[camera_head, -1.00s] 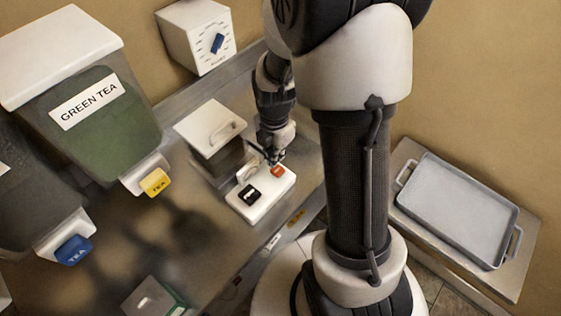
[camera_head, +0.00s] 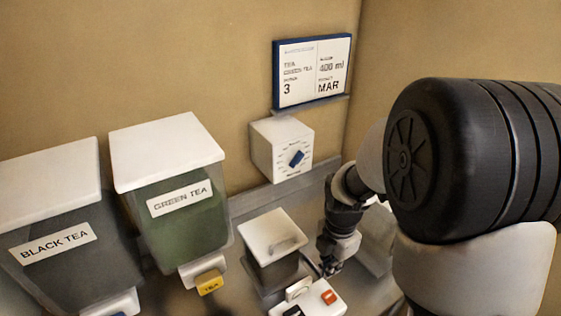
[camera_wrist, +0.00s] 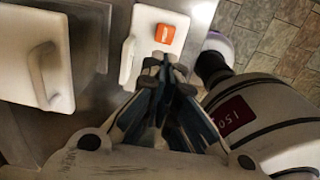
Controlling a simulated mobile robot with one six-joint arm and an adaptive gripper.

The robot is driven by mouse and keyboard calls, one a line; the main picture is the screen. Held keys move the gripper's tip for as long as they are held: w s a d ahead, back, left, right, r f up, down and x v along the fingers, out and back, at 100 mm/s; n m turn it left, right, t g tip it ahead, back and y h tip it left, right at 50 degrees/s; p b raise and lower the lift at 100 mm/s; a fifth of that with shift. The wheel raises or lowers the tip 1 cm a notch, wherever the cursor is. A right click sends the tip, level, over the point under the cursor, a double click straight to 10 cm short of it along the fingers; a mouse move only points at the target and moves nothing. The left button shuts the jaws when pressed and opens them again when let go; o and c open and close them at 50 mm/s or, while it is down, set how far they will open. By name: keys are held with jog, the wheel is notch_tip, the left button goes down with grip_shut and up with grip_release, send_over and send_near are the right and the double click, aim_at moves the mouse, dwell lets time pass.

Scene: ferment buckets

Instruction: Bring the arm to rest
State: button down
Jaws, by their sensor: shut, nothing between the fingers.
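My gripper (camera_head: 328,268) is shut and empty. In the head view it points down just above the white switch box (camera_head: 330,305), close to its orange button (camera_head: 329,297). In the wrist view the closed fingertips (camera_wrist: 160,62) lie just below the orange button (camera_wrist: 165,33) in the picture. I cannot tell whether they touch the box. My arm comes in from the right and its large dark joint fills the right side of the head view.
A lidded container (camera_head: 272,245) stands left of my gripper. Green tea (camera_head: 185,215) and black tea (camera_head: 70,270) bins with taps stand further left. A dial box (camera_head: 282,150) and a sign (camera_head: 312,72) are at the wall behind. The air above the counter is free.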

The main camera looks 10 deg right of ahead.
jog(key=s+a+r+m+t+b, duration=0.2)
jog(key=s+r+m, duration=0.3)
jog(key=s+m, duration=0.3)
jog(key=s+a+r+m+t+b, duration=0.2)
jog(key=s+a+r+m+b, duration=0.2)
jog(key=m, duration=1)
jog(key=s+a+r, duration=0.1)
jog(key=s+r, duration=0.1)
jog(key=s, duration=0.1)
jog(key=shift+s+a, duration=0.2)
jog(key=shift+s, duration=0.2)
